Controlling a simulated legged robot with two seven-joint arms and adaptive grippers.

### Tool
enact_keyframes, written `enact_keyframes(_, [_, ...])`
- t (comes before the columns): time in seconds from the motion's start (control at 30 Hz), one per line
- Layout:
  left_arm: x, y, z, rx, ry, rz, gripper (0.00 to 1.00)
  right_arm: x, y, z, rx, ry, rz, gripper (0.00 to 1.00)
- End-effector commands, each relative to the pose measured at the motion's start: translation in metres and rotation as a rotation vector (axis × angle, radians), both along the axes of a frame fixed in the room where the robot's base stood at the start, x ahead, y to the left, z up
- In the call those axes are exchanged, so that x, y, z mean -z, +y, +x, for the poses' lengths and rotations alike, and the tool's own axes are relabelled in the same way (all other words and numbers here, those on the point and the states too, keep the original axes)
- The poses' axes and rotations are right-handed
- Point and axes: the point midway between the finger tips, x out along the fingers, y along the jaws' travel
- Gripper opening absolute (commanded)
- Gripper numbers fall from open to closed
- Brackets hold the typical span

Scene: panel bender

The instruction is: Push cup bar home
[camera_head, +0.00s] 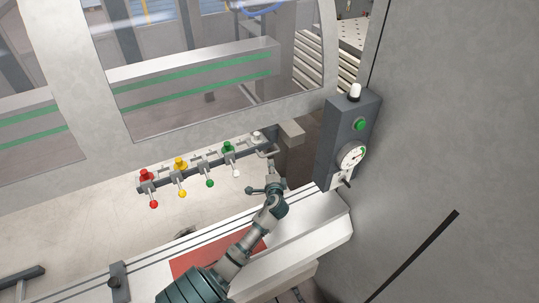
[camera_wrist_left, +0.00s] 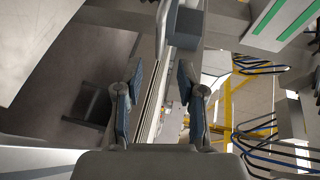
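The cup bar (camera_head: 165,181) is a dark rail in the head view, slanting up to the right below the window. It carries red, yellow, grey and green fittings with ball-ended levers. A bent grey handle (camera_head: 267,152) sits at its right end. My left gripper (camera_head: 271,168) is just below this handle. In the left wrist view my left gripper (camera_wrist_left: 160,80) has its two fingers wide apart with nothing held between them. A thin grey rod (camera_wrist_left: 162,30) and a dark block end (camera_wrist_left: 187,28) show ahead of the fingers, apparently clear of them. My right gripper is in neither view.
A dark control box (camera_head: 349,140) with a green button and dial stands right of the bar. A pale bed (camera_head: 310,225) with a red-brown plate (camera_head: 190,262) lies below. Blue and black cables (camera_wrist_left: 262,135) hang right in the left wrist view.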

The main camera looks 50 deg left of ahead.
Motion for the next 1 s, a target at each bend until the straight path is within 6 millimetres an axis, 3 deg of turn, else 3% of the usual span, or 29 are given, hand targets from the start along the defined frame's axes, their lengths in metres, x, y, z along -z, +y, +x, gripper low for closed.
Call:
enact_keyframes(0.2, [0.009,0.041,0.033,-0.002,-0.001,-0.002,0.39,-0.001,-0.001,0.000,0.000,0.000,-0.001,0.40])
enact_keyframes(0.4, [0.017,0.066,0.054,-0.001,-0.001,-0.002,0.39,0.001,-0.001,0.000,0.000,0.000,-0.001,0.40])
enact_keyframes(0.87, [0.020,0.077,0.063,0.000,-0.002,-0.003,0.39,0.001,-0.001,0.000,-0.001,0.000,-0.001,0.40])
enact_keyframes(1.0, [0.020,0.077,0.063,0.000,-0.002,-0.003,0.07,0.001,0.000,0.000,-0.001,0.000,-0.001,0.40])
